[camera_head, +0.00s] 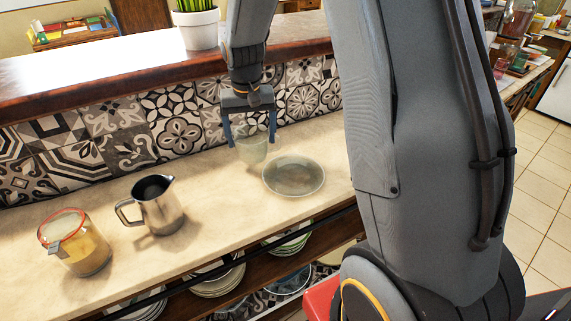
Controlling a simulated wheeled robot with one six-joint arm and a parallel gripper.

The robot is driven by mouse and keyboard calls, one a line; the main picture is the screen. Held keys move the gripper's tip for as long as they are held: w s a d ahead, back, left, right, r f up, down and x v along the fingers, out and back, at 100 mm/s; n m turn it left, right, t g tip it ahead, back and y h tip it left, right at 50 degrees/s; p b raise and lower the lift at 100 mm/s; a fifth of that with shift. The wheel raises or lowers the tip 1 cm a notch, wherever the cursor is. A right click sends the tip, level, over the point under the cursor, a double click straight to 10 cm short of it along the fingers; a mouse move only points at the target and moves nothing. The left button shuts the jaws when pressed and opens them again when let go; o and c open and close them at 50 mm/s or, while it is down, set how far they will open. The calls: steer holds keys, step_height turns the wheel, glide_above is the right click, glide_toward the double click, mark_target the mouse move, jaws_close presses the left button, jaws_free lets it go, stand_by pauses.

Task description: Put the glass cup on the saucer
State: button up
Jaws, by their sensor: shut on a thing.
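The glass cup (252,151) is clear and hard to make out against the counter and tiles. My gripper (251,138) points down with one finger on each side of the cup and is shut on it. The saucer (294,175) is a round, flat, grey-green dish on the counter, just right of the cup and a little nearer to the camera. The cup looks upright and beside the saucer. I cannot tell whether its base touches the counter.
A metal pitcher (158,206) and a glass jar with a red rim (76,243) stand on the counter (212,215) to the left. A patterned tile wall (180,125) rises behind, below a ledge with a potted plant (198,28). Stacked plates sit on the shelf below.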

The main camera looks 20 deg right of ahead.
steer(key=s+d+r+n+p, duration=0.1)
steer(key=s+d+r+n, duration=0.4)
steer(key=s+d+r, duration=0.3)
steer(key=n+p, duration=0.1)
steer(key=p, duration=0.2)
glide_above(294, 176)
steer(key=shift+y, duration=0.4)
steer(key=shift+w+f, duration=0.1)
steer(key=shift+f, duration=5.45)
steer(key=shift+f, duration=0.15)
steer(key=o, duration=1.2)
